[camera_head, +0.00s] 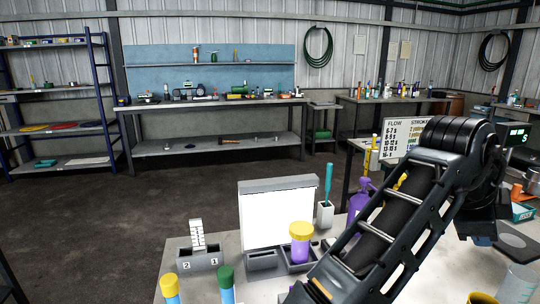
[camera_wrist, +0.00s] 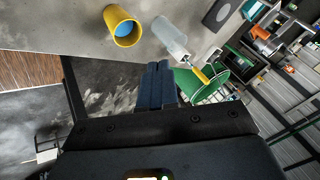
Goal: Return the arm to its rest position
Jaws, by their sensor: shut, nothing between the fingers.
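My arm rises from the bottom of the head view, bends at the upper right and points down over the right side of the work table (camera_head: 240,285). In the wrist view my gripper (camera_wrist: 160,85) is shut, its two dark blue fingers side by side with nothing between them. It is clear of the things on the table. In the head view the arm's wrist hides most of the gripper.
A yellow cup (camera_wrist: 122,27) and a clear beaker (camera_wrist: 169,38) stand near the gripper in the wrist view. A purple bottle (camera_head: 361,200), a yellow-capped purple jar (camera_head: 301,243) and a white panel (camera_head: 277,218) stand left of my arm. Open floor (camera_head: 130,215) lies beyond.

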